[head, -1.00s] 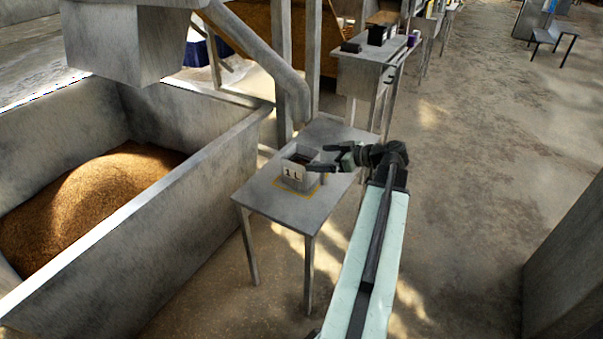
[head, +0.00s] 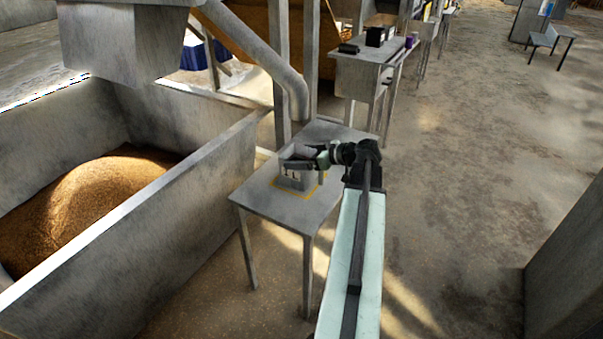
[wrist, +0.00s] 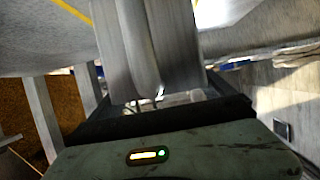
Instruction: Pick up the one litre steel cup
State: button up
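The one litre steel cup (head: 293,181) is a grey metal box-like cup standing on the small grey table (head: 262,195), inside a yellow outline. My gripper (head: 287,160) is at the cup, reaching in from the right. Its dark near finger crosses the front of the cup and covers most of the label; the far side is partly hidden. The fingers look spread with the cup between them. Contact is too small to tell. In the wrist view, the cup's grey wall (wrist: 150,45) fills the upper middle, close in front of my gripper's palm.
A large concrete trough (head: 190,185) with a heap of brown grain (head: 90,205) stands at the left. A slanted grey chute (head: 255,50) comes down behind the table. Another table with dark items (head: 375,38) is farther back.

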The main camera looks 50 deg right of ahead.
jog(key=c, duration=1.2)
jog(key=shift+r, duration=0.15)
jog(key=a+p+v, duration=0.1)
jog(key=v, duration=0.4)
jog(key=s+a+f+p+v, duration=0.1)
jog(key=p+v, duration=0.1)
jog(key=v, duration=0.4)
jog(key=a+p+v, duration=0.1)
jog(key=p+v, duration=0.1)
jog(key=v, duration=0.3)
jog(key=shift+s+d+f, duration=0.1)
jog(key=shift+s+f, duration=0.2)
jog(key=shift+s, duration=0.05)
